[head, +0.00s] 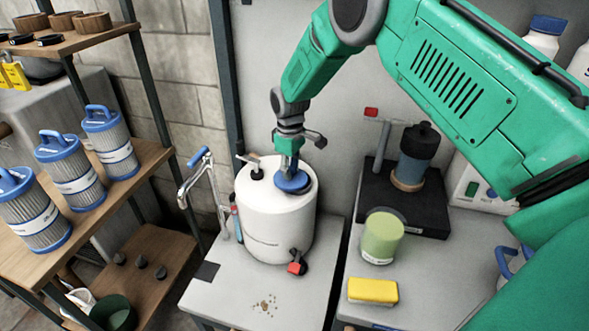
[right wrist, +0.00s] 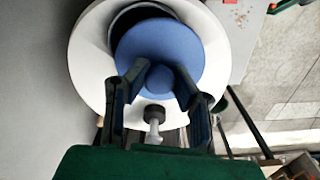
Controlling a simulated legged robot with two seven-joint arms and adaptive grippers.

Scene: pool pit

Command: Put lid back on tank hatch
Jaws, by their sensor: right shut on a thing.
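The white tank (head: 272,222) stands upright on a grey table in the head view. The round blue lid (head: 294,185) is at the top of the tank, under my right gripper (head: 289,165). In the right wrist view my right gripper (right wrist: 156,80) is shut on the knob of the lid (right wrist: 160,42). The lid covers most of the dark hatch opening (right wrist: 122,22), which shows as a crescent past the lid's upper left edge, so the lid is off centre. I cannot tell whether the lid touches the rim. My left gripper is out of view.
A fitting with a pale handle (head: 253,170) stands on the tank top beside the lid. A red-handled valve (head: 297,267) is low on its front. A blue-handled tap (head: 197,158) stands left. A green cup (head: 382,238) and yellow sponge (head: 372,290) are right.

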